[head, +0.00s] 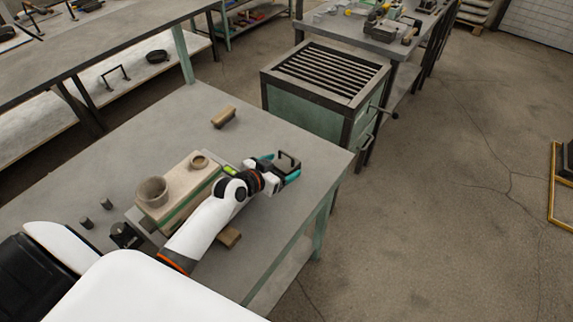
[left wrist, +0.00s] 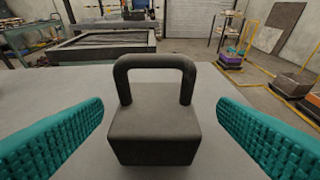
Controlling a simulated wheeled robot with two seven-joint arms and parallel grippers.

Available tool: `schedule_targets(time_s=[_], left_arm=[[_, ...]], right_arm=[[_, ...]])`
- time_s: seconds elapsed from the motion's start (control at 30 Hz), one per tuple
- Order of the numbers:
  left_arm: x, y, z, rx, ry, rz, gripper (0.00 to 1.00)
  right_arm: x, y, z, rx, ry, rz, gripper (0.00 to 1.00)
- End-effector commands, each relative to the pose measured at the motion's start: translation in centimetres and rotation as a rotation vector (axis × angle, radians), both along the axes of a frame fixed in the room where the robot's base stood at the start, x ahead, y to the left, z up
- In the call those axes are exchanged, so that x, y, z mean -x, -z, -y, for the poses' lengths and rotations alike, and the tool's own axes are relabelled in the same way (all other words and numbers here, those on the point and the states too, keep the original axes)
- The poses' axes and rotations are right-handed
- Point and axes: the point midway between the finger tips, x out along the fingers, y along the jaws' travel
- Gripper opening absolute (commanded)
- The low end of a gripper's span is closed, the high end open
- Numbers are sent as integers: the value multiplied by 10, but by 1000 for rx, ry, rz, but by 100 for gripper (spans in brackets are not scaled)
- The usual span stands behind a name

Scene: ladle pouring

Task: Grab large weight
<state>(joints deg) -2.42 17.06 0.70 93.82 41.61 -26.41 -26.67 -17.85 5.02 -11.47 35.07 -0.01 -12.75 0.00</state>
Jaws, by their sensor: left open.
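The large weight (left wrist: 153,128) is a dark grey block with a thick loop handle on top. In the left wrist view it stands upright in the middle of the picture. In the head view the weight (head: 288,161) is near the table's right corner, partly hidden by my gripper. My left gripper (head: 284,171) is open, with teal finger pads on either side of the weight. In the left wrist view there is a visible gap between each pad and the block. My right gripper is not in view.
The grey table (head: 110,145) holds a wooden box (head: 180,196) with two round cups, beside my left arm. Wooden blocks (head: 223,117) and small dark cylinders (head: 107,204) also stand there. A green cabinet with a slatted top (head: 325,72) stands beyond the table.

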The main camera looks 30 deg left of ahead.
Motion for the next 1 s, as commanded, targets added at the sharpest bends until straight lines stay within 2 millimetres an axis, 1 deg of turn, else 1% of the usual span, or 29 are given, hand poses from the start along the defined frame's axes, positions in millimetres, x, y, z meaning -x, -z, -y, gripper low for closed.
schedule_targets(time_s=[0.13, 0.2, 0.4, 0.47, 0.77, 1.0], left_arm=[[-9, 3, 1, 1, 0, 0, 82], [-17, 7, 2, 1, 0, -1, 82], [-41, 20, 6, 1, 0, 0, 82], [-46, 22, 6, 1, -1, 0, 82], [-48, 24, 7, -1, -1, -1, 82], [-48, 24, 7, -1, -1, -1, 43]], right_arm=[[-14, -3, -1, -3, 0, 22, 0], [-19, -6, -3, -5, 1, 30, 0], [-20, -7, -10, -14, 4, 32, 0], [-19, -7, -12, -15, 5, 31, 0], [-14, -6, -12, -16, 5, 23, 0], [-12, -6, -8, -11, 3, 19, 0]])
